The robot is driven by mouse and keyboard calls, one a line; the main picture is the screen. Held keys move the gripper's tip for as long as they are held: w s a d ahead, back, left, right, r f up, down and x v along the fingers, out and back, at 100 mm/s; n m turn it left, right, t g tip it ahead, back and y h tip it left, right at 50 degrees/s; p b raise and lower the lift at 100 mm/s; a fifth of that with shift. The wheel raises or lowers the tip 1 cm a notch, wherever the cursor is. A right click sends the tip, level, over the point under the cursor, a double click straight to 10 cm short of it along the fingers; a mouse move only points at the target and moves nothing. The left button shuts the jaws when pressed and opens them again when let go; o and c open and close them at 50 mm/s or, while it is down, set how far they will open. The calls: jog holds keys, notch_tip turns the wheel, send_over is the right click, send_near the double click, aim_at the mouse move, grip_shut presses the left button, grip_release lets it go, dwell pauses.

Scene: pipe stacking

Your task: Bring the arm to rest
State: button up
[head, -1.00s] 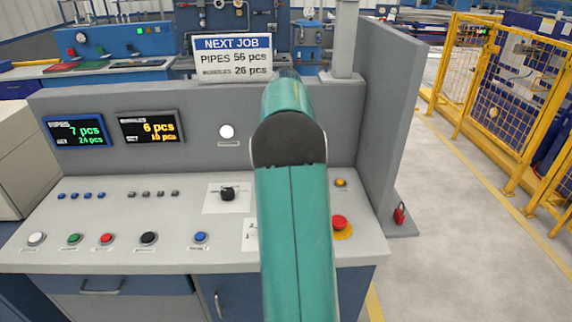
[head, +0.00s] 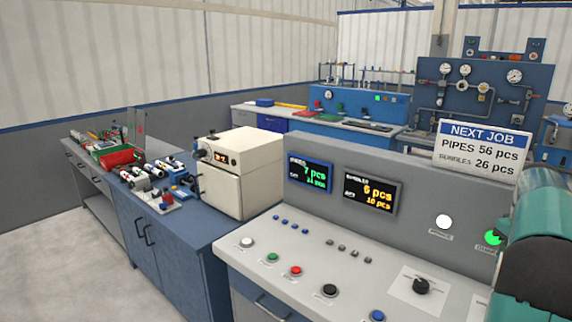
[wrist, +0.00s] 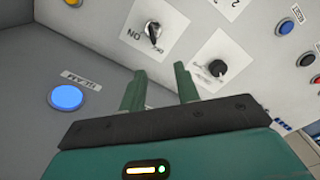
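My green arm (head: 545,240) fills the right edge of the head view, in front of the grey control console (head: 470,215). My gripper (wrist: 159,80) shows in the wrist view with its two green fingers apart and nothing between them. The fingertips point at the console's panel, close to two rotary switches, one silver (wrist: 153,32) and one black (wrist: 217,68). A lit blue button (wrist: 67,97) is left of the fingers. The gripper is not visible in the head view.
The console carries a row of buttons (head: 295,271), two displays (head: 371,188) and a "NEXT JOB" sign (head: 482,147). A blue bench (head: 180,245) with a cream box-shaped device (head: 240,165) stands to the left. Grey floor (head: 75,260) is clear at the lower left.

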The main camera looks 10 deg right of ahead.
jog(key=s+a+r+t, duration=0.1)
jog(key=a+r, duration=0.3)
jog(key=a, duration=1)
jog(key=a+r+t, duration=0.1)
jog(key=a+r, duration=0.3)
jog(key=a, duration=0.9)
jog(key=s+a+f+t, duration=0.1)
jog(key=s+a+f, duration=0.2)
jog(key=s+a, duration=0.4)
jog(key=s+a+f+t, duration=0.2)
jog(key=s+a+f, duration=0.2)
jog(key=a, duration=0.9)
jog(key=s, duration=0.3)
jog(key=shift+s+n, duration=0.3)
jog(key=shift+s, duration=0.05)
jog(key=shift+s+a, duration=0.1)
